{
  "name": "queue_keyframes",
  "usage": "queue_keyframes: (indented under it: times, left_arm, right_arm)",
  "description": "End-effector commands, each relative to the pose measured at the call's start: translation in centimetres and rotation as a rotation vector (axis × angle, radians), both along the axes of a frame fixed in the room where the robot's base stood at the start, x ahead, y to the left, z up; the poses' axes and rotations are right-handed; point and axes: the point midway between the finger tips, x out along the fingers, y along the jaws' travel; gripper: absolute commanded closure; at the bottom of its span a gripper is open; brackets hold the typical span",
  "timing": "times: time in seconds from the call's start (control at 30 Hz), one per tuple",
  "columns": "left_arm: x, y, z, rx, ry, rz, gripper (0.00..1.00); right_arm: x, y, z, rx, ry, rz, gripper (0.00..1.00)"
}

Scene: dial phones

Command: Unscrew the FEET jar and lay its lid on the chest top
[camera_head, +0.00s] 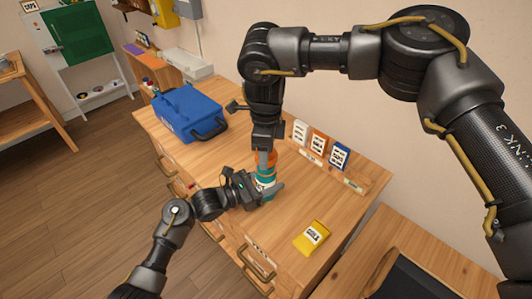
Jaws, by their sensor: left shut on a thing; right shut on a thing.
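The jar (265,182) is a small teal container standing upright on the wooden chest top (208,160); its label is too small to read. An orange lid (271,158) is at its upper end; I cannot tell whether it is still seated on the jar. My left gripper (262,191) comes in from the left and is shut around the jar's teal body. My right gripper (267,157) points down from above and is shut on the orange lid. The fingers hide parts of both jar and lid.
A blue case (187,112) stands at the chest's back left. White, orange and blue cards (319,144) stand along the back edge. A yellow labelled box (312,237) lies towards the front right. Bare chest top shows between the jar and the yellow box.

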Motion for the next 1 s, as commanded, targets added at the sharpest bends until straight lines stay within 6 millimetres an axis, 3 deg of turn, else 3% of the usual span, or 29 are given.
queue_keyframes:
  times: [0.23, 0.47, 0.5, 0.67, 1.0]
  left_arm:
    - [-0.1, 0.0, -0.4, 0.007, 0.007, 0.000, 1.00]
    - [-0.1, 0.0, -0.4, 0.006, 0.006, -0.001, 1.00]
    - [-0.1, 0.0, -0.4, 0.006, 0.006, -0.001, 0.44]
    - [-0.1, 0.0, -0.3, 0.004, 0.004, -0.001, 0.23]
    - [-0.2, 0.4, -0.2, 0.003, -0.001, 0.000, 0.22]
  right_arm:
    - [0.0, 0.0, 2.9, 0.001, -0.002, 0.000, 0.77]
    - [0.0, 0.0, 3.2, 0.000, 0.000, -0.001, 0.77]
    - [0.0, 0.0, 3.2, 0.000, 0.000, 0.000, 0.77]
    - [0.0, 0.0, 3.2, 0.000, 0.000, 0.000, 0.77]
    - [0.0, 0.0, 3.0, 0.000, 0.000, -0.001, 0.77]
